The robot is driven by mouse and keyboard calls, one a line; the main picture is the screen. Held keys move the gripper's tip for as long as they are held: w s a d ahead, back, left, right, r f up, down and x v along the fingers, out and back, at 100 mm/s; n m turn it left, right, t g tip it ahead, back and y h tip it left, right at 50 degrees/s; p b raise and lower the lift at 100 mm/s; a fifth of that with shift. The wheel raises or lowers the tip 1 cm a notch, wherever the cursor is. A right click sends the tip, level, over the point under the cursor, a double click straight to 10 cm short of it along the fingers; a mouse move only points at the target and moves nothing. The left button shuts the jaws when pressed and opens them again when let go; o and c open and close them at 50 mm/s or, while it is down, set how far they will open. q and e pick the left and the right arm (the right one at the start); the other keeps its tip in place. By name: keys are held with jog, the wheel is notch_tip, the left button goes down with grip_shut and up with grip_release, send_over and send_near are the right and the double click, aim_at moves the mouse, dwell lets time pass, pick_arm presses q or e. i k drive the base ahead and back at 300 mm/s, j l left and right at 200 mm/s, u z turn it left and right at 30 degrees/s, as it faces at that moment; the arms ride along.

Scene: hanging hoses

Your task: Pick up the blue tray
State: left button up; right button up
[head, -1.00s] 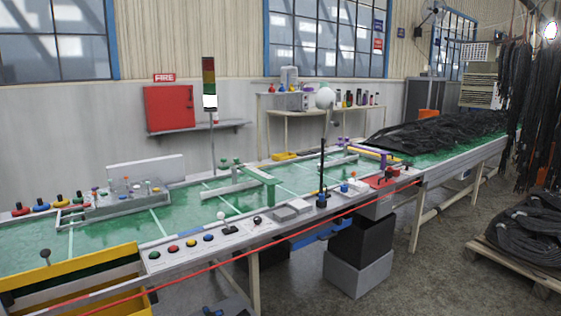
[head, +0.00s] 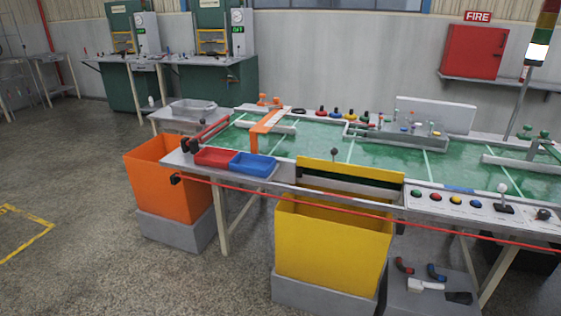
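The blue tray (head: 253,164) is a small shallow open box on the near left end of the green-topped table. It sits right beside a red tray (head: 216,157), which is on its left. No contents can be made out in the blue tray at this distance. Neither of my grippers shows in the head view.
The long green table (head: 400,160) fills the right side. An orange bin (head: 168,182) and a yellow bin (head: 332,243) stand against its front, the yellow one below and right of the blue tray. A red cord (head: 330,210) runs along the front edge. Floor at left (head: 70,200) is clear.

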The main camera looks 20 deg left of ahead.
aim_at(255, 165)
jog(key=i+j, duration=0.25)
jog(key=j, duration=0.2)
jog(key=i+j, duration=0.25)
jog(key=j, duration=0.15)
jog(key=i+j, duration=0.25)
jog(key=j, duration=0.2)
jog(key=i+j, duration=0.25)
jog(key=j, duration=0.15)
jog(key=i+j, duration=0.25)
jog(key=j, duration=0.2)
